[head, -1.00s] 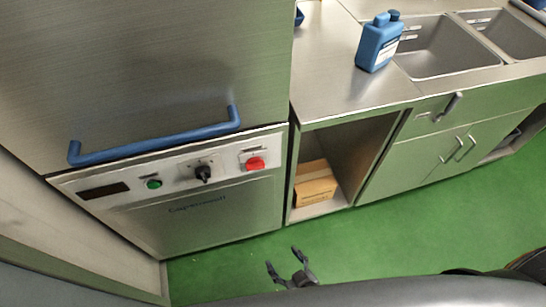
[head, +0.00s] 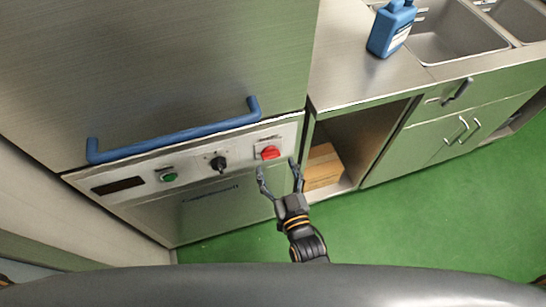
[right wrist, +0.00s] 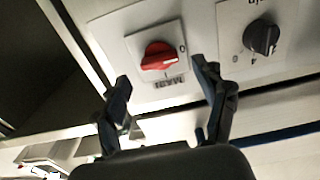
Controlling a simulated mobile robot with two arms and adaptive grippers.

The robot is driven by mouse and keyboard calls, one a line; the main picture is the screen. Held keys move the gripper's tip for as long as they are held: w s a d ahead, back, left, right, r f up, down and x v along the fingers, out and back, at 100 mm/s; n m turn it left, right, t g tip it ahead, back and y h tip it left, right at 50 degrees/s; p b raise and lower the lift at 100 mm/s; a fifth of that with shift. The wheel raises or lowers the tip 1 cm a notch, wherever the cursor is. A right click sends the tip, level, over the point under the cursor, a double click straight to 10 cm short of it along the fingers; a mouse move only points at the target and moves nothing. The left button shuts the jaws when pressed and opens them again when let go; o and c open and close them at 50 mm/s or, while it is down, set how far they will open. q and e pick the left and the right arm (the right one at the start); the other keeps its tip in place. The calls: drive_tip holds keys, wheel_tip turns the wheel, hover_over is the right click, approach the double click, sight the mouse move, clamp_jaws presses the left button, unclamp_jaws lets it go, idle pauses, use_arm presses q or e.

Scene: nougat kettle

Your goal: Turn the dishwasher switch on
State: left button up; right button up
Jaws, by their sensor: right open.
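The dishwasher's control panel (head: 135,182) carries a red rotary switch (head: 270,153) at its right end, a black knob (head: 218,163) and a green button (head: 169,177). My right gripper (head: 279,170) is open just in front of and below the red switch. In the right wrist view its fingers (right wrist: 164,84) spread to either side below the switch, apparently not touching it. My left gripper is not in view.
A blue handle (head: 175,138) juts out above the panel. The green floor (head: 420,220) is clear.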

sight(272, 158)
drive_tip(key=shift+x, duration=1.75)
drive_tip(key=c, duration=1.2)
